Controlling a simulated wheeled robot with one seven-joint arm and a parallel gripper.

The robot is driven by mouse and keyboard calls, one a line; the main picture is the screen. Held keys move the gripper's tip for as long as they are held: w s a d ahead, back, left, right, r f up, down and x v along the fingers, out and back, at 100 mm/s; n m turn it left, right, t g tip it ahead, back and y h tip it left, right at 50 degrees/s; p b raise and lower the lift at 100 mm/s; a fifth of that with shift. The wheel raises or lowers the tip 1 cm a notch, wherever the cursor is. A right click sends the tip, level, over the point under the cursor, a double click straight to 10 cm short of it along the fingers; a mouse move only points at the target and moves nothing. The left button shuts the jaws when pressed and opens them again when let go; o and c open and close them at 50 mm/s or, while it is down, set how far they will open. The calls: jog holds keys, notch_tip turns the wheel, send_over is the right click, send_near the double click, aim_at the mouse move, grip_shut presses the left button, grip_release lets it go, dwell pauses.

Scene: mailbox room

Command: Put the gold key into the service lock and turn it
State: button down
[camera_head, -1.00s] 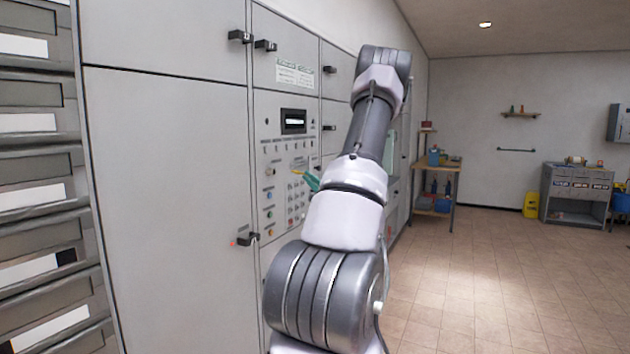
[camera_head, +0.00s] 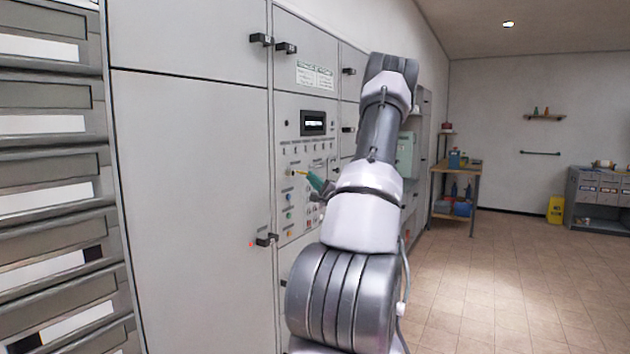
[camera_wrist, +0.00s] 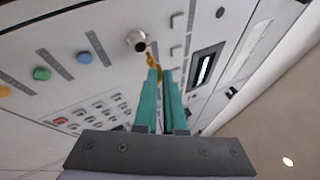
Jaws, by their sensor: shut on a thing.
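The service lock is a round metal cylinder with a dark slot (camera_wrist: 137,41) on the grey control panel. It is small in the head view (camera_head: 292,172). My gripper (camera_wrist: 162,80) has teal fingers and is shut on the gold key (camera_wrist: 153,63), which sticks out past the fingertips. In the head view, my gripper (camera_head: 318,184) points left at the panel, with the gold key (camera_head: 302,174) just right of the lock. The key's tip is very close to the lock's edge; I cannot tell whether they touch. The held part of the key is hidden between the fingers.
The panel carries a small display (camera_wrist: 207,66), coloured buttons (camera_wrist: 84,58) and a keypad (camera_wrist: 95,112). Cabinet handles (camera_head: 266,239) stick out nearby. Mail slots line the left side. Open tiled floor (camera_head: 500,270) lies to the right, with a shelf table (camera_head: 456,178) farther back.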

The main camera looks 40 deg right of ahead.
dwell(0.7)
jog(key=shift+s+a+f+n+g+y, duration=0.1)
jog(key=shift+a+f+n+g+y, duration=0.15)
jog(key=shift+n+g+y, duration=0.2)
jog(key=shift+s+a+f+n+g+y, duration=0.1)
jog(key=shift+a+n+g+y, duration=0.2)
jog(key=shift+y, duration=0.25)
jog(key=shift+d, duration=0.1)
jog(key=shift+d+r, duration=0.1)
jog(key=shift+r, duration=0.1)
jog(key=shift+w+d+r, duration=0.15)
jog(key=shift+r, duration=0.2)
jog(key=shift+w+a, duration=0.25)
jog(key=shift+w, duration=0.3)
jog(key=shift+w+a, duration=0.2)
jog(key=shift+w, duration=0.35)
dwell(1.4)
